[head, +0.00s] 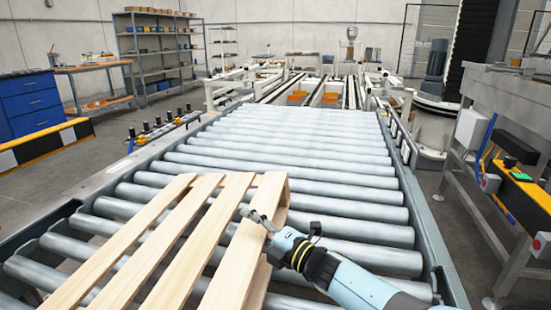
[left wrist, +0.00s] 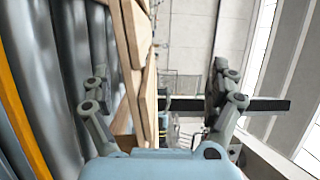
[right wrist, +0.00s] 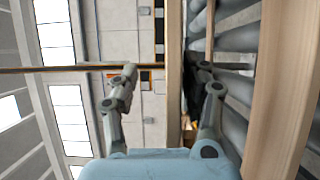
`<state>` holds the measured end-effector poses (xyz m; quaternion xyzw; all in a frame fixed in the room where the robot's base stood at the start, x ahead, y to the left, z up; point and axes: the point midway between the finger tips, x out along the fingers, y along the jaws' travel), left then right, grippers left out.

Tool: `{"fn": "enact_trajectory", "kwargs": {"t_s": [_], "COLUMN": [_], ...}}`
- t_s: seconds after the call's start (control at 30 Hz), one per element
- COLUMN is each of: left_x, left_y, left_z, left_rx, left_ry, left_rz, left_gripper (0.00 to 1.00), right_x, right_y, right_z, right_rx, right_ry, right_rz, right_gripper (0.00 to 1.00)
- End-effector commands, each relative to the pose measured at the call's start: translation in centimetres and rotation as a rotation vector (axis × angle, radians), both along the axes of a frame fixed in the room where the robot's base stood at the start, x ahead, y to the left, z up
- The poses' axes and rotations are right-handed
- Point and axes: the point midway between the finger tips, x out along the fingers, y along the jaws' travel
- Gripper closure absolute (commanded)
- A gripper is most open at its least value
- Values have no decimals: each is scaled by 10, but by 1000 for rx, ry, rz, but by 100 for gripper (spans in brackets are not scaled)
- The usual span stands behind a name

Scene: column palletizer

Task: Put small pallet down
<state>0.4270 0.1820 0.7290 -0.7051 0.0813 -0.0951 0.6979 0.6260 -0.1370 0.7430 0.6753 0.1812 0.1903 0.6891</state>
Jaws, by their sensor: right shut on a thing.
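The small pallet (head: 174,250), made of light wooden slats, is at the bottom of the head view over the roller conveyor. I cannot tell whether it rests fully on the rollers. My right gripper (head: 258,219) is at its right edge, shut on it. In the right wrist view a pallet board (right wrist: 174,80) stands between the fingers of the right gripper (right wrist: 165,85). My left gripper (left wrist: 160,90) shows only in the left wrist view, its fingers wide apart, with the pallet's edge (left wrist: 135,45) between them, nearer the left finger.
The roller conveyor (head: 290,142) runs clear ahead of the pallet, with metal side rails. Farther back are machine rails with orange parts (head: 297,96). A workstation (head: 520,170) stands right. A blue cabinet (head: 32,103) and shelves (head: 160,50) stand left.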

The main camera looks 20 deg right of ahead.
Motion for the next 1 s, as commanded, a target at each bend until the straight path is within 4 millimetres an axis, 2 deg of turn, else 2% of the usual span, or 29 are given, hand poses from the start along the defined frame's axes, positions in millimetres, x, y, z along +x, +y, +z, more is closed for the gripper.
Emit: {"fn": "enact_trajectory", "kwargs": {"t_s": [0.1,0.2,0.53,0.57,0.83,1.0], "left_x": [-20,-30,-35,-35,-35,-35], "left_y": [5,8,9,9,9,9], "left_z": [0,-1,0,0,-1,-1], "left_rx": [0,0,0,0,0,0], "left_ry": [1,1,0,0,0,0], "left_rz": [-1,0,0,0,0,0], "left_gripper": [8,8,8,8,8,8], "right_x": [2,2,2,2,2,2], "right_y": [2,2,2,2,2,2], "right_z": [6,6,6,6,6,5], "right_rx": [7,8,8,8,7,6], "right_ry": [-11,-12,-11,-11,-10,-9], "right_rz": [3,3,4,4,4,3], "right_gripper": [65,65,65,51,16,15]}}
